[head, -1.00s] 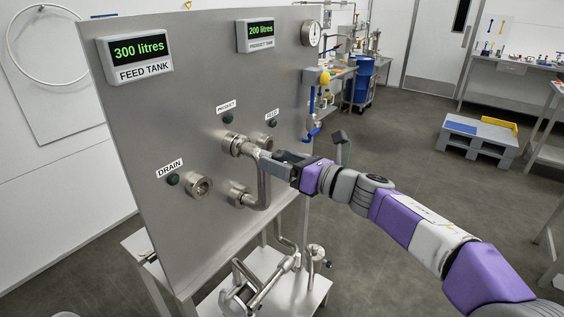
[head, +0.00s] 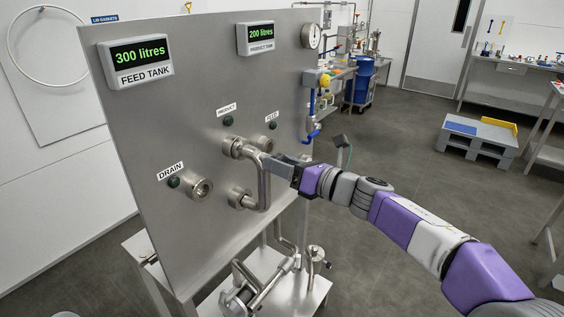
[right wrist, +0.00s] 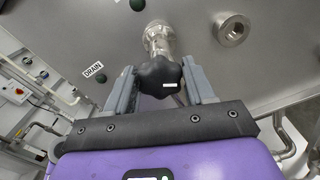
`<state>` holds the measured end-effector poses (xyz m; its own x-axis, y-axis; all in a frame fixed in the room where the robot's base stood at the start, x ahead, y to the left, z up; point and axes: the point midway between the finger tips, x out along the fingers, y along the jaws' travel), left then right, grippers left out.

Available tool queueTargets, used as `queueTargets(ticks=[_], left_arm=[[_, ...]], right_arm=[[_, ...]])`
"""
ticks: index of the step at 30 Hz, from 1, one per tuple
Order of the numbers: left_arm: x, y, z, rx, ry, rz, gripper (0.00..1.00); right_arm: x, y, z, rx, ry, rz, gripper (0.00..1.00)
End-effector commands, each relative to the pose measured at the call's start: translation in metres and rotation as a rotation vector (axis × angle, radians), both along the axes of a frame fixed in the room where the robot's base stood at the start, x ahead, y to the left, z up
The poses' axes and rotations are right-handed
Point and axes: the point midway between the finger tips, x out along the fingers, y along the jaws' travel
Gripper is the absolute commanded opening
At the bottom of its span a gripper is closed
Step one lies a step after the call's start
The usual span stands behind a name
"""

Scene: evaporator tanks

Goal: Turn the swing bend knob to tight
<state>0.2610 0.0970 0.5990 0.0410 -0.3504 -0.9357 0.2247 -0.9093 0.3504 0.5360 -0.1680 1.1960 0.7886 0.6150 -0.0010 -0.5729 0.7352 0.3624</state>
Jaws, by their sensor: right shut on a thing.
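The swing bend (head: 263,190) is a bent steel pipe on the front of the steel panel. Its lower end meets the lower port (head: 238,198); its upper end is by the port under the PRODUCT label (head: 227,107). The knob (right wrist: 160,75) is black and lobed, with a small white mark, seen in the right wrist view in front of a steel pipe fitting (right wrist: 158,38). My right gripper (head: 272,160) is shut on the knob, one finger on each side. The fingers hide the knob in the head view. My left gripper is not in view.
Steel pipework (head: 265,280) stands below the panel. Open floor lies right of the panel.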

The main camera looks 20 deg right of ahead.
Motion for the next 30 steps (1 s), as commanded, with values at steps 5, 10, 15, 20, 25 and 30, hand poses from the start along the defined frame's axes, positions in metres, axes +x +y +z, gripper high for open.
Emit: queueTargets(ticks=[5, 10, 15, 20, 25, 30], left_arm=[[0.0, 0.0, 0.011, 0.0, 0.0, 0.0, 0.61], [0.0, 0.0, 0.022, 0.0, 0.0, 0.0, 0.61], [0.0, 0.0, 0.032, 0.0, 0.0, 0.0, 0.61], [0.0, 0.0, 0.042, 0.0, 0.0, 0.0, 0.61], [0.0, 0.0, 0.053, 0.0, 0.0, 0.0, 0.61], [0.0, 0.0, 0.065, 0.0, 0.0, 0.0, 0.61]], right_arm=[[0.0, 0.0, 0.003, 0.115, 0.088, 0.0, 0.23], [0.0, -0.001, 0.004, 0.243, 0.187, 0.0, 0.23], [0.0, -0.001, 0.003, 0.372, 0.288, -0.001, 0.23], [0.001, -0.001, 0.004, 0.492, 0.381, 0.0, 0.23], [0.001, -0.001, 0.004, 0.619, 0.479, -0.001, 0.23], [0.001, -0.002, 0.004, 0.747, 0.577, -0.001, 0.23]])
